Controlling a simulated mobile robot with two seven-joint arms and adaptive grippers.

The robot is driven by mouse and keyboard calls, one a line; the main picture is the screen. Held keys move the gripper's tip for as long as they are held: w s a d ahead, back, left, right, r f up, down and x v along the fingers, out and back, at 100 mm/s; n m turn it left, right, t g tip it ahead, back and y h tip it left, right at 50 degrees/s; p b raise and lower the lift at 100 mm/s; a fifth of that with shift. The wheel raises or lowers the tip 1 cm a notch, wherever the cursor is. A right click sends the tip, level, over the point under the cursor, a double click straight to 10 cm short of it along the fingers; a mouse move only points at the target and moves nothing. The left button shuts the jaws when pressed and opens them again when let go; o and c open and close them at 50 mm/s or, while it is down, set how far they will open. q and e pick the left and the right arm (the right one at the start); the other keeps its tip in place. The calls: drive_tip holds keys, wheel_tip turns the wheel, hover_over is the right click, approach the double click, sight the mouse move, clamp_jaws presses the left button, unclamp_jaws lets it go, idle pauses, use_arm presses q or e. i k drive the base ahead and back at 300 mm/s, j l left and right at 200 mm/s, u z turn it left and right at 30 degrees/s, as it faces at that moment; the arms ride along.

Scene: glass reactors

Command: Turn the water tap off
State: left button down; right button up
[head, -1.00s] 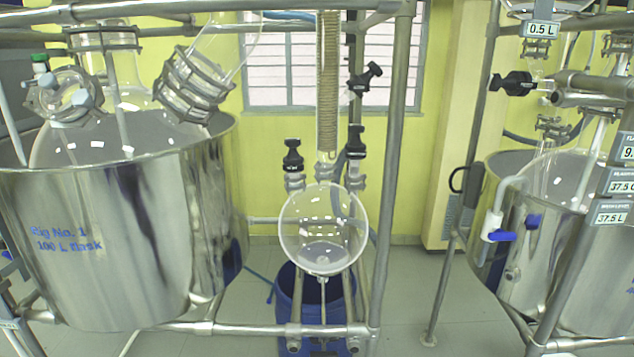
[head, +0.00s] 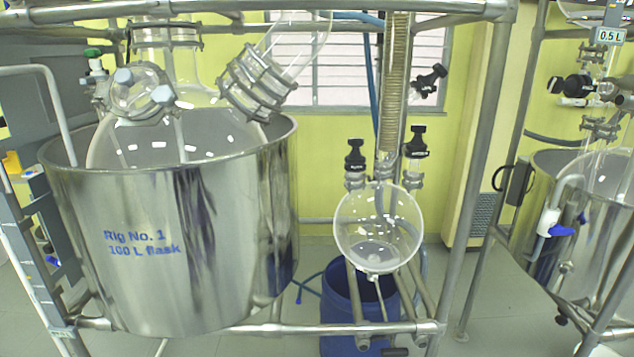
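A white tap with a blue lever (head: 556,229) sits on the side of the steel vessel at the right. Its lever points roughly sideways to the right. A small blue handle (head: 52,260) shows at the far left, beside the frame of the left rig; I cannot tell what it belongs to. The frames do not show which of these is the water tap, or whether water flows. Neither of my grippers is in view.
A large steel vessel (head: 120,290) marked Rig No. 1 fills the left. A round glass receiver (head: 377,230) hangs above a blue drum (head: 345,308). Steel frame pipes (head: 487,110) stand between the rigs. Open floor (head: 500,300) lies between them.

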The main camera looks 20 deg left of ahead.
sight(50, 259)
drive_tip(key=k+j, duration=0.15)
drive_tip(key=j, duration=0.3)
drive_tip(key=k+j, duration=0.1)
drive_tip(key=j, duration=0.35)
drive_tip(key=k+j, duration=0.15)
drive_tip(key=j, duration=0.25)
drive_tip(key=k+j, duration=0.1)
drive_tip(key=j, duration=0.35)
drive_tip(key=k+j, duration=0.15)
drive_tip(key=j, duration=0.3)
drive_tip(key=k+j, duration=0.15)
drive_tip(key=j, duration=0.3)
drive_tip(key=k+j, duration=0.1)
drive_tip(key=j, duration=0.3)
drive_tip(key=k+j, duration=0.1)
drive_tip(key=j, duration=0.55)
drive_tip(key=k+j, duration=0.1)
drive_tip(key=j, duration=0.6)
drive_tip(key=k+j, duration=0.1)
drive_tip(key=j, duration=0.55)
drive_tip(key=k+j, duration=0.1)
drive_tip(key=j, duration=0.55)
drive_tip(key=i+j+z, duration=0.15)
drive_tip(key=z, duration=0.25)
drive_tip(key=i+j+z, duration=0.1)
drive_tip(key=j+z, duration=0.3)
drive_tip(key=i+j+z, duration=0.2)
drive_tip(key=j, duration=0.3)
drive_tip(key=j+z, duration=0.15)
drive_tip(key=j, duration=0.35)
